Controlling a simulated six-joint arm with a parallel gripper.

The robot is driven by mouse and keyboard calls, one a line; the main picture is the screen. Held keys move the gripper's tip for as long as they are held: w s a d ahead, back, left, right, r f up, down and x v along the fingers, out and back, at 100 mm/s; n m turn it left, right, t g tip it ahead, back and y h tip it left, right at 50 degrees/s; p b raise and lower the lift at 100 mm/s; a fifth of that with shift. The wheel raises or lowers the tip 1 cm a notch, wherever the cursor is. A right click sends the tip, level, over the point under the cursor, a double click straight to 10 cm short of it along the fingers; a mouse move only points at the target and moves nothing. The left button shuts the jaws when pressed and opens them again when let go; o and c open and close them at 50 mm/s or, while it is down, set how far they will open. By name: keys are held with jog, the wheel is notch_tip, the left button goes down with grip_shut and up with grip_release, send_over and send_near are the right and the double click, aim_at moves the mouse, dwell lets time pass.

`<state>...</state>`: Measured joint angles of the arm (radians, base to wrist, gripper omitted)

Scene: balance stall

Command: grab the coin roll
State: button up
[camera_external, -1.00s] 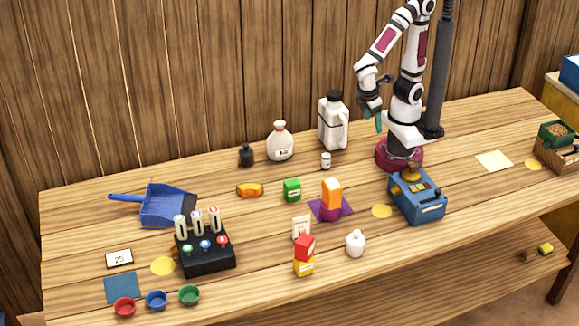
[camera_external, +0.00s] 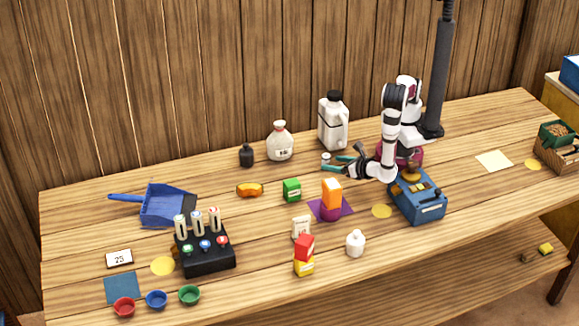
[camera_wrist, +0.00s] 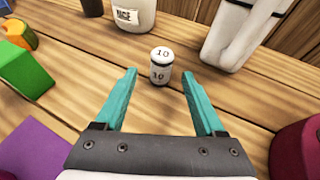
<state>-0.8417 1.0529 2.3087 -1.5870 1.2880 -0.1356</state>
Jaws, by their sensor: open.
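The coin roll (camera_wrist: 161,67) is a small white upright cylinder with a dark band, marked 10, standing on the table. In the external view the coin roll (camera_external: 326,159) is in front of the white jug, just beyond my fingertips. My gripper (camera_external: 341,163) is low over the table, reaching left from the arm. In the wrist view my gripper (camera_wrist: 158,88) has two teal fingers spread apart, empty, with the coin roll ahead and roughly centred between their tips.
The white jug (camera_external: 333,122) and the round bag (camera_external: 280,143) stand behind the coin roll, with a dark bottle (camera_external: 246,156) farther left. A green box (camera_external: 292,190) and an orange block (camera_external: 332,192) over a purple mat stand nearer the front. A blue box (camera_external: 425,208) sits below my arm.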

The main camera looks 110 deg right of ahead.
aim_at(329, 162)
jog(key=x, duration=0.5)
jog(key=shift+s, duration=0.1)
grip_shut()
